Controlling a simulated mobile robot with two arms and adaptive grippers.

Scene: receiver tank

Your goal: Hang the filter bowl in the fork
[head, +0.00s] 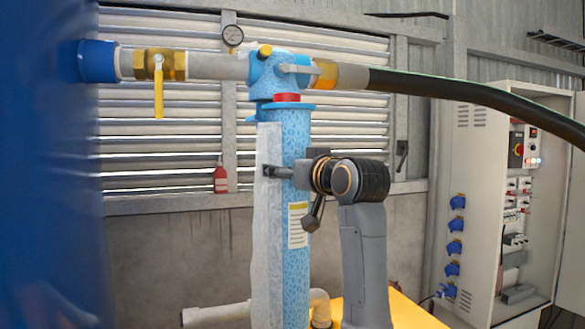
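The filter bowl (296,147) is a tall light-blue patterned cylinder with a yellow-and-white label, upright below the blue filter head (283,66). A red ring (286,97) shows between them. Whether the bowl is joined to the head is unclear. My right gripper (290,172) is at the bowl's upper half, with one dark finger crossing its front to a pale vertical plate (266,260). Another dark part angles downward; whether the fingers grip the bowl is unclear. I cannot make out the fork. My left gripper is out of view.
A black hose (450,88) leaves to the right. A blue tank (45,200) fills the left edge. An open electrical cabinet (480,200) stands right.

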